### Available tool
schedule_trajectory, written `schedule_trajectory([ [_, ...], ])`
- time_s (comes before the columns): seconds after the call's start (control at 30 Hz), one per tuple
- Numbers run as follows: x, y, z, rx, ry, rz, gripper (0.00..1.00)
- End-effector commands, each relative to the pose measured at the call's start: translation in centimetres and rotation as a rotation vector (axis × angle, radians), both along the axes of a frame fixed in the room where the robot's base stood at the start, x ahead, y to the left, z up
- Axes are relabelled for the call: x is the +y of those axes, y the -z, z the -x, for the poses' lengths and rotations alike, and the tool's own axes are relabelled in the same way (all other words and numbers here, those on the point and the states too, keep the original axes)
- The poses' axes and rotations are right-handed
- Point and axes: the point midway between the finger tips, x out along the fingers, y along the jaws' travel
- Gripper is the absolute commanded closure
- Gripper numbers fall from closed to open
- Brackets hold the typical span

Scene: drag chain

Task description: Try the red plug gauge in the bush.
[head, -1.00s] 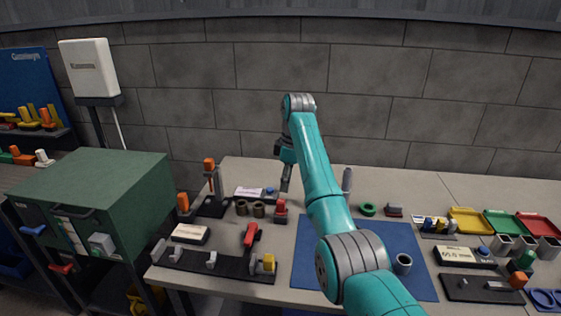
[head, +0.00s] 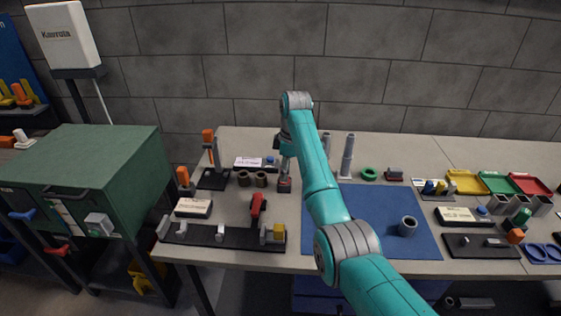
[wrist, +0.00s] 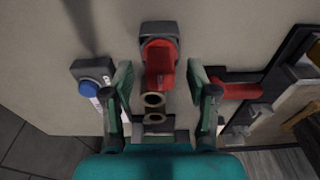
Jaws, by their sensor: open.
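A red piece in a dark grey block (head: 284,186), which looks like the red plug gauge in its holder, stands left of the blue mat. In the wrist view, the red piece (wrist: 161,66) lies between and beyond my fingers. My gripper (head: 286,160) is open above it; its two fingers (wrist: 160,88) flank it with nothing held. A hollow grey cylinder (head: 407,227) stands on the mat. I cannot tell which is the bush.
A red-handled clamp (head: 258,207) stands on a dark fixture at the front. A blue-button box (wrist: 88,90) is beside my gripper in the wrist view. Grey posts (head: 347,155) and a green ring (head: 370,174) stand behind the blue mat (head: 365,240), which is mostly clear.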

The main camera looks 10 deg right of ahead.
Motion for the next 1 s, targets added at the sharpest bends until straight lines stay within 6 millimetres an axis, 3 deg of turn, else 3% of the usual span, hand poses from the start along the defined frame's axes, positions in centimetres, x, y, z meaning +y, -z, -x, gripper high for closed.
schedule_trajectory([
  [0.37, -0.21, 0.45, 0.03, -0.001, 0.0, 0.0, 0.42],
  [0.6, -0.2, 0.45, 0.03, -0.001, 0.0, 0.0, 0.99],
  [1.0, -0.18, -0.1, 0.0, -0.002, 0.0, 0.0, 1.0],
])
